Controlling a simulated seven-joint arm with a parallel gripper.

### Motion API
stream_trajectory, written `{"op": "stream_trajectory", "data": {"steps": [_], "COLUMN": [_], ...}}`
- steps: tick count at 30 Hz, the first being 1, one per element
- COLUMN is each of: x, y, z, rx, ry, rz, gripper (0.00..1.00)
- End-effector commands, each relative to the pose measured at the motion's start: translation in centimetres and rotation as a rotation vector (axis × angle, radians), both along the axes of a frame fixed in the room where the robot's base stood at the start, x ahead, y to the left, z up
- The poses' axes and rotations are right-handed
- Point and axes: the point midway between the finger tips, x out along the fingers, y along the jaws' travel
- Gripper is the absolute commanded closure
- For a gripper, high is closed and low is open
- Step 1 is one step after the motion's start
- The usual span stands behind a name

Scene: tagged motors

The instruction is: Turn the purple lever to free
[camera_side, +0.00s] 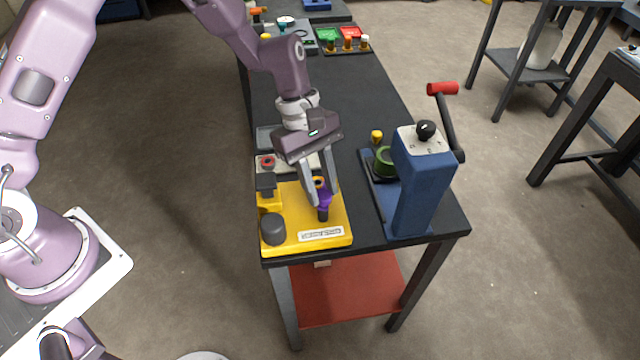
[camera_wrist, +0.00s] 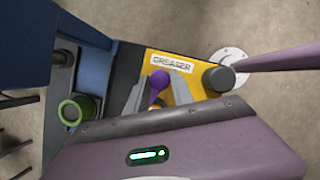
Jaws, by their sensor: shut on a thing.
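The purple lever (camera_side: 324,198) stands on a yellow base plate (camera_side: 290,240) at the near end of the black table. It also shows in the wrist view (camera_wrist: 159,82), with a round purple knob at its end. My gripper (camera_side: 323,203) reaches down over the plate from above, its two fingers on either side of the lever and shut on it. In the wrist view the fingers (camera_wrist: 158,92) flank the purple piece. The lever's lower part is partly hidden by the fingers. A label reading "GREASER" (camera_wrist: 171,63) is on the yellow plate.
A dark round knob (camera_side: 273,230) stands on the plate's near left. A blue press (camera_side: 420,180) with a red-handled crank (camera_side: 442,89) and a green ring (camera_side: 384,160) stands close on the right. Trays with small parts (camera_side: 340,40) lie at the far end. The table's middle is clear.

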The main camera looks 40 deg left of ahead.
Motion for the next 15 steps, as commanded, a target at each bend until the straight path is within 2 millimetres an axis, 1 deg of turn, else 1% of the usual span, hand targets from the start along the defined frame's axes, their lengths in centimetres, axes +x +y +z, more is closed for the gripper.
{"op": "stream_trajectory", "data": {"steps": [15], "x": [0.42], "y": [-0.24], "z": [0.02], "rx": [0.0], "ry": [-0.001], "rz": [-0.492], "gripper": [1.0]}}
